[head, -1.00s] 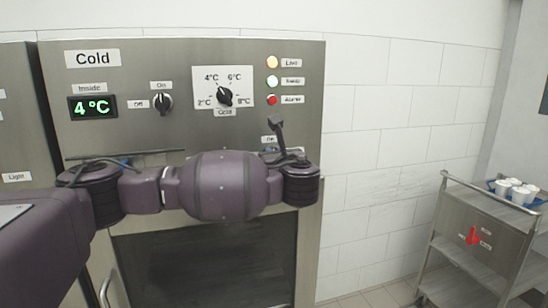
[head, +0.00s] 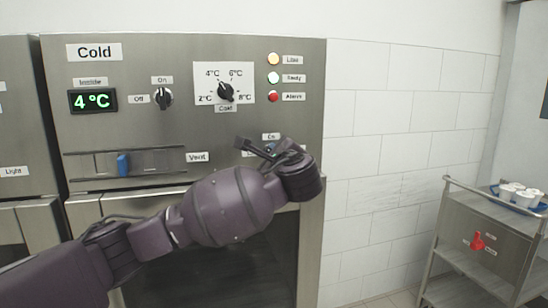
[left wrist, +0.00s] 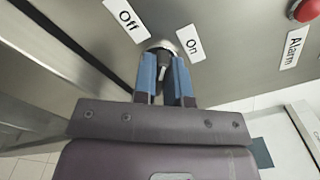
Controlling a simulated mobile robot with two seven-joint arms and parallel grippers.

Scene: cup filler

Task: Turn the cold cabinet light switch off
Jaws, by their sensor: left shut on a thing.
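My left gripper (head: 262,150) is at the lower right of the cold cabinet's steel panel (head: 130,130), tilted to the left. In the left wrist view its blue fingers (left wrist: 164,68) are shut on a small dark switch knob (left wrist: 164,58), one finger on each side. The knob sits between an Off label (left wrist: 129,18) and an On label (left wrist: 192,42). In the head view an On label (head: 271,136) shows just above the gripper, while my wrist and gripper largely hide the switch. The knob's exact pointing direction is hard to tell. My right gripper is not in view.
The Alarm button (left wrist: 305,10) is near the switch. Above are the Cold temperature dial (head: 225,92) and an On/Off knob (head: 163,97). A blue vent slider (head: 123,165) is at left. A cart (head: 455,230) with cups stands far right.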

